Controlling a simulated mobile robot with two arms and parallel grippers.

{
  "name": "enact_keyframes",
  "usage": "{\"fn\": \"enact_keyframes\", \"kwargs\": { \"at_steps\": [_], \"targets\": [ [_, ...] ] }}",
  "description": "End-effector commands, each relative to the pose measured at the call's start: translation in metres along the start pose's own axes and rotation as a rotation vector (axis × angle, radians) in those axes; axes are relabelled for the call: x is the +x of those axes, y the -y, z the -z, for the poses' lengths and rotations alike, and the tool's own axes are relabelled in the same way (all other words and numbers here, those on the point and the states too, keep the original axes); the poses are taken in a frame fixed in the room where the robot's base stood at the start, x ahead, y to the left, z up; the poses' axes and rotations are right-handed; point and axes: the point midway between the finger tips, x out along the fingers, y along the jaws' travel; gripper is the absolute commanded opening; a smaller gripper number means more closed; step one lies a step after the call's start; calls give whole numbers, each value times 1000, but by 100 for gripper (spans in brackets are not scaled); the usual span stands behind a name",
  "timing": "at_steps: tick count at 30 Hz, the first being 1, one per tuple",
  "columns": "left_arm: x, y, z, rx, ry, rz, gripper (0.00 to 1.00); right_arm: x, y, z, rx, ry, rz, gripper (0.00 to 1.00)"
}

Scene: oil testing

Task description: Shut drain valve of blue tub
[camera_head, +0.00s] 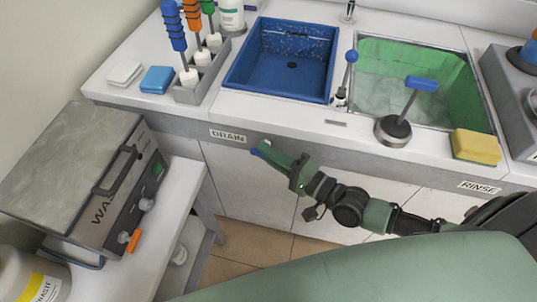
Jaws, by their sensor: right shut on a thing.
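The blue tub (266,83) is set into the white counter, with a dark round drain hole in its floor. A DRAIN label (228,136) is on the counter front below it. My right gripper (262,150) is just right of this label, in front of the cabinet. It is shut on a small blue piece (254,152), which looks like a valve handle. The fingers hide most of it, so I cannot tell how the valve is turned. My left gripper is out of view.
A blue-knobbed lever (350,57) stands between the blue tub and the green-tinted basin (408,55). A blue-handled tool on a round base (394,130) and a yellow sponge (476,146) sit near the front edge. A grey machine (75,170) stands at left.

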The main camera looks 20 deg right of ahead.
Motion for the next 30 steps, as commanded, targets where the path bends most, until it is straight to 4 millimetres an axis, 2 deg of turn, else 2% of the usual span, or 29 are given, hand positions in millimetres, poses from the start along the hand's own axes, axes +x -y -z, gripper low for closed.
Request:
{"fn": "enact_keyframes", "kwargs": {
  "at_steps": [7, 8, 9, 10, 20, 23, 30],
  "targets": [
    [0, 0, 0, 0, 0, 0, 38, -1, -3, -3, 4, 4, -7, 0],
    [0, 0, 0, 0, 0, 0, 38, -1, -3, -3, 4, 4, -7, 23],
    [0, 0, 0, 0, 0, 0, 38, -1, -3, -3, 4, 4, -6, 34],
    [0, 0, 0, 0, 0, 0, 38, -1, -2, -2, 4, 3, -6, 36],
    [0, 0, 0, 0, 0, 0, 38, -2, -2, -1, 2, 2, -4, 36],
    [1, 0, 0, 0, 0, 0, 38, -13, -3, -1, 1, 1, -6, 36],
    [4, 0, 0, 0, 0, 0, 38, -54, -3, -2, 2, 4, -9, 36]
  ]
}}
